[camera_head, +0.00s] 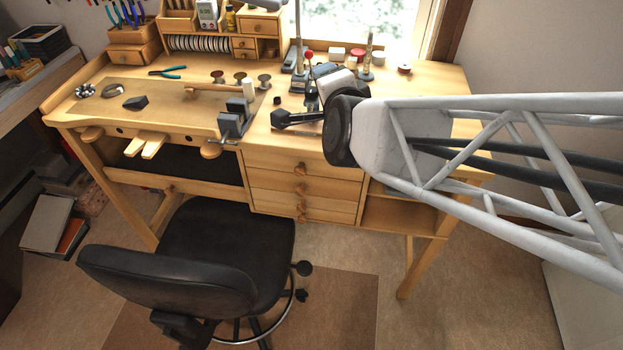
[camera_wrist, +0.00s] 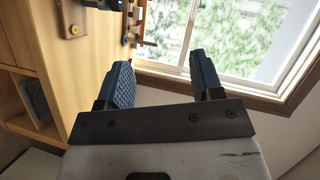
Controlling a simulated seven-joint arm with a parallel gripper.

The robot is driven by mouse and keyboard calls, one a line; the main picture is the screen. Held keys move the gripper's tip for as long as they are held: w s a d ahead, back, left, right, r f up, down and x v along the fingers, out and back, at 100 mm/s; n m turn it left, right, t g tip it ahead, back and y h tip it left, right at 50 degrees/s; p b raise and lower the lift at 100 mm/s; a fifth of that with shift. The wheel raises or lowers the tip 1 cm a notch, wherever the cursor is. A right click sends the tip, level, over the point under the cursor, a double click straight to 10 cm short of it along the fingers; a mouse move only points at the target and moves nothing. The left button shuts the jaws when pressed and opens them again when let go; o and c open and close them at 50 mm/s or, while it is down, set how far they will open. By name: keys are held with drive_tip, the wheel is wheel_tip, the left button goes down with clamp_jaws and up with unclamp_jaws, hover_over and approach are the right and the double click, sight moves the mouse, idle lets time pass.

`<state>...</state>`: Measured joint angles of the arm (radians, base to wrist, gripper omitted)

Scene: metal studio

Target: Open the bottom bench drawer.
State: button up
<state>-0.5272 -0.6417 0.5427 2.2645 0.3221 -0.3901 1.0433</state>
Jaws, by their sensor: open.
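The wooden workbench (camera_head: 225,150) has a stack of drawers under its top, right of the chair. The bottom drawer (camera_head: 330,215) is the lowest front, flush with those above, so it looks closed. Its small wooden knob (camera_head: 302,218) sits just under another knob. My gripper (camera_head: 280,118) is over the bench top, above and behind the drawer fronts, clear of the bottom drawer. In the wrist view my gripper (camera_wrist: 165,75) has its two blue pads wide apart with nothing between them. The bottom drawer cannot be made out in the wrist view.
A black chair (camera_head: 225,235) stands left of the drawers, its seat close to them. Open shelves (camera_head: 400,215) are right of the drawers. Tools and a small vise (camera_head: 235,118) are on the bench top. A window (camera_wrist: 235,45) is behind.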

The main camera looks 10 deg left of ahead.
drive_tip(key=a+m+t+y, duration=0.1)
drive_tip(key=a+m+t, duration=0.1)
drive_tip(key=a+m, duration=0.15)
approach(302, 222)
drive_tip(key=w, duration=0.2)
drive_tip(key=shift+a+f+n, duration=0.15)
drive_tip(key=shift+a+n, duration=0.1)
drive_tip(key=shift+a, duration=0.15)
drive_tip(key=shift+x, duration=3.85)
drive_tip(key=shift+c, duration=0.2)
clamp_jaws()
